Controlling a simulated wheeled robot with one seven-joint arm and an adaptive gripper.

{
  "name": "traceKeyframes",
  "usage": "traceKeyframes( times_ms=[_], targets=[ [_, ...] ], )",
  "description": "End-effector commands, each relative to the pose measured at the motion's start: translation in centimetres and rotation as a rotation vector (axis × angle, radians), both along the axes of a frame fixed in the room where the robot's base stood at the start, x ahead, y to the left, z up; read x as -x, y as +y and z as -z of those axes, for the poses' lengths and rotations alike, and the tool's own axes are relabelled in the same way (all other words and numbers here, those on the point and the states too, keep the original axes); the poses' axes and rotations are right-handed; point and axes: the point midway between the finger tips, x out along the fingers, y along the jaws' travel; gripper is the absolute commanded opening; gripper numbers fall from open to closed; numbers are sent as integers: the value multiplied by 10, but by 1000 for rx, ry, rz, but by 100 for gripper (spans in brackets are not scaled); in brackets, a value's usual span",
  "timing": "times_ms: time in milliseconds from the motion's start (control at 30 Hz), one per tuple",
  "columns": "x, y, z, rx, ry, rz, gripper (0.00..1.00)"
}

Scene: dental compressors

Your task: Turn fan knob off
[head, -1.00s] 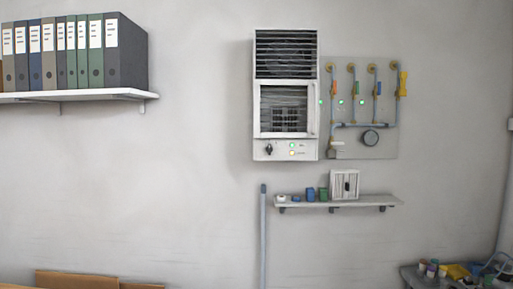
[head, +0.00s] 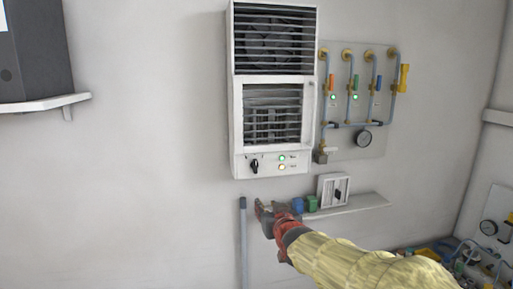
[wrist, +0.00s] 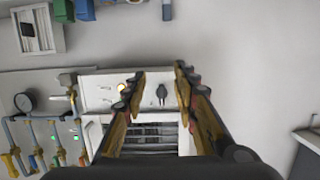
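The fan knob (head: 254,166) is a small black knob on the white panel at the bottom of the wall fan unit (head: 236,120). Beside it are a green and a yellowish indicator light (head: 282,162), both lit. My gripper (head: 262,207) is below the knob in the head view, apart from it, in front of the wall. In the wrist view the fan knob (wrist: 162,92) shows between the two fingers of my gripper (wrist: 158,78), which are spread apart with nothing between them. The wrist picture shows the unit upside down.
A pipe panel with a gauge (head: 363,139) is right of the unit.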

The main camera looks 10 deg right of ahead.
Motion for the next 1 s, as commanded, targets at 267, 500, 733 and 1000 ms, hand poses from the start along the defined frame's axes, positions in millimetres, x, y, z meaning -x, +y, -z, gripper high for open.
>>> traceKeyframes(
  times_ms=[267,500,733,1000],
  targets=[
    [-64,0,-63,0,-197,-1,29],
    [-81,0,-68,0,-233,-1,29],
    [-111,0,-68,0,-232,-1,29],
    [-141,0,-69,0,-232,-1,29]
  ],
)
